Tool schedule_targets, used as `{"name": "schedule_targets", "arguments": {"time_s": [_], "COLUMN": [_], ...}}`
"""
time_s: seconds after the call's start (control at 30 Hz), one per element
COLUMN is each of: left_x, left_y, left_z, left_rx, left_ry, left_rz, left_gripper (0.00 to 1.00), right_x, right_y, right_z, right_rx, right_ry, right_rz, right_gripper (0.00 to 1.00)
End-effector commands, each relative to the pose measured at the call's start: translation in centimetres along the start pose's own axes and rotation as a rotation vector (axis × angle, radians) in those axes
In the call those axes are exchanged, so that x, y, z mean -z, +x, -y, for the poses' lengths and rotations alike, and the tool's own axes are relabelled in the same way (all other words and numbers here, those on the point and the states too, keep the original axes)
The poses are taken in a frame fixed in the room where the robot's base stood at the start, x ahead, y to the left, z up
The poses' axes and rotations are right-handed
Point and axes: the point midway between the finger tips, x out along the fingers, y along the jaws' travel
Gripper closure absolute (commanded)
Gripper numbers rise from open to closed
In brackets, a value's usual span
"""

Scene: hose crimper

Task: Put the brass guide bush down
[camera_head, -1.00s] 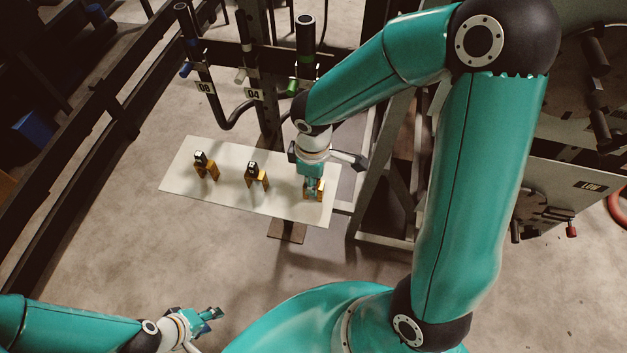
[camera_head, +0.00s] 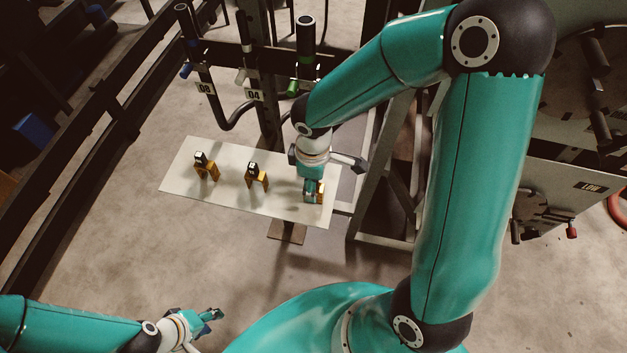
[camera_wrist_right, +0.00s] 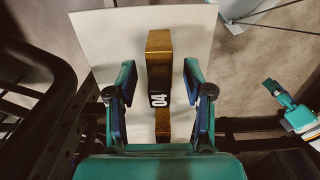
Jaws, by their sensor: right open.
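The brass guide bush (camera_wrist_right: 159,62) is a yellow-brown block with a "04" label. It stands on the pale board, between the spread fingers of my right gripper (camera_wrist_right: 160,92) in the right wrist view. Gaps show on both sides, so the fingers are apart from it. In the head view the bush (camera_head: 320,193) is partly hidden by my right gripper (camera_head: 312,188) at the board's right end. My left gripper (camera_head: 212,314) is low at the left, away from the board; its finger gap is too small to judge.
The pale board (camera_head: 230,193) also carries two similar brass pieces with dark tops, one at left (camera_head: 207,171) and one in the middle (camera_head: 258,178). Numbered hoses and a dark rail stand behind it. A metal frame (camera_head: 365,190) stands close to its right.

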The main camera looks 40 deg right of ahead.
Motion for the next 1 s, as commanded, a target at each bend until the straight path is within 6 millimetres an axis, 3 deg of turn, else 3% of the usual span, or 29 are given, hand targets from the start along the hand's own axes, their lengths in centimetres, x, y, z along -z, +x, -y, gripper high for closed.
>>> {"name": "schedule_targets", "arguments": {"time_s": [0.6,0.77,1.0], "left_x": [0.0,0.0,0.0], "left_y": [-1.0,-1.0,-1.0], "left_z": [-0.3,-0.4,-0.4], "left_rx": [0.0,0.0,0.0], "left_ry": [0.0,0.0,0.0], "left_rz": [0.0,0.0,0.0], "left_gripper": [0.6,0.6,0.6], "right_x": [0.0,0.0,-0.1], "right_y": [-10.6,-11.8,-11.9], "right_z": [-0.1,-0.1,0.0], "right_rx": [-0.003,-0.002,0.0], "right_ry": [0.002,0.001,0.001], "right_rz": [-0.003,-0.003,-0.001], "right_gripper": [0.48,0.48,0.48]}}
